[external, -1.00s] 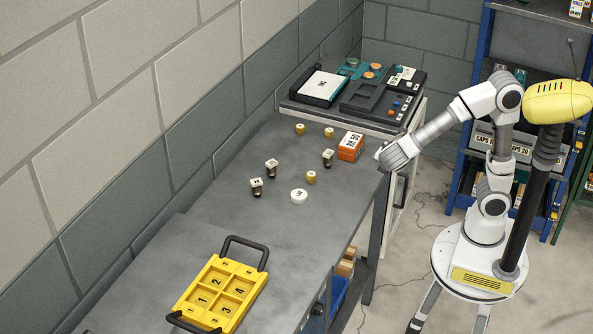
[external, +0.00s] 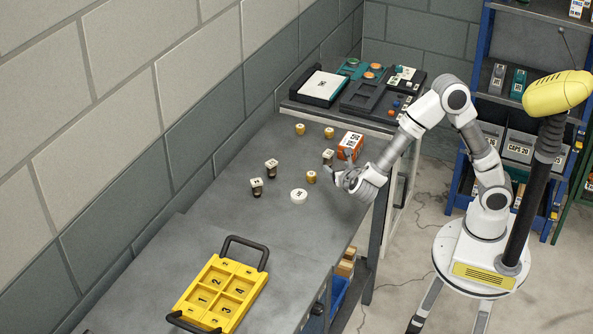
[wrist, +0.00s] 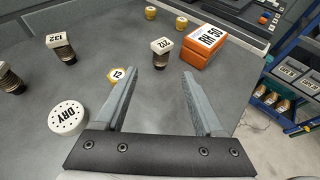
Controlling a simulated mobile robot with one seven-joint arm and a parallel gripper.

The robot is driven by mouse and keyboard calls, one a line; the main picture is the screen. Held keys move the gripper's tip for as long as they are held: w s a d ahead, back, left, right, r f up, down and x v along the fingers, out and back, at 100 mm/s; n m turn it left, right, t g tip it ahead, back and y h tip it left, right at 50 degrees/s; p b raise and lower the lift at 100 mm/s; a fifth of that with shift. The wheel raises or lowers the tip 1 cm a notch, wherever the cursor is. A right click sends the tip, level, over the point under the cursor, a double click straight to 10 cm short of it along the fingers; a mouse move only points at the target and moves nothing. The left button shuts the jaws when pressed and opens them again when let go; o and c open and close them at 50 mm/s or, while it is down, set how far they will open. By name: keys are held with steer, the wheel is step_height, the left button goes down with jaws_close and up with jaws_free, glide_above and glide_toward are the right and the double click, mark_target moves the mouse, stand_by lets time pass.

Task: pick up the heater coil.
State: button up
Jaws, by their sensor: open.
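Several small dark ribbed pieces with white number tags look like coils; no label says which is the heater coil. One (external: 328,157) stands just beyond my gripper (external: 338,177) and shows in the wrist view, tagged 212 (wrist: 160,58), ahead of the gap between my fingers (wrist: 160,76). Two more stand to the left, at the back (external: 271,168) and nearer (external: 257,187); the wrist view shows one tagged 132 (wrist: 62,48). My gripper is open and empty above the bench, touching none of them.
A brass piece tagged 12 (wrist: 117,75) sits by my left finger. A white DRY puck (wrist: 68,117) lies left. An orange box (wrist: 200,48) stands beyond my right finger. A yellow numbered tray (external: 250,272) is at the bench's near end. Dark equipment (external: 372,103) fills the far end.

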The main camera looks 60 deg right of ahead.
mark_target(330, 159)
steer(key=b+x, duration=0.1)
steer(key=x, duration=0.8)
steer(key=shift+s+d+b, duration=0.1)
steer(key=shift+b, duration=0.25)
jaws_close()
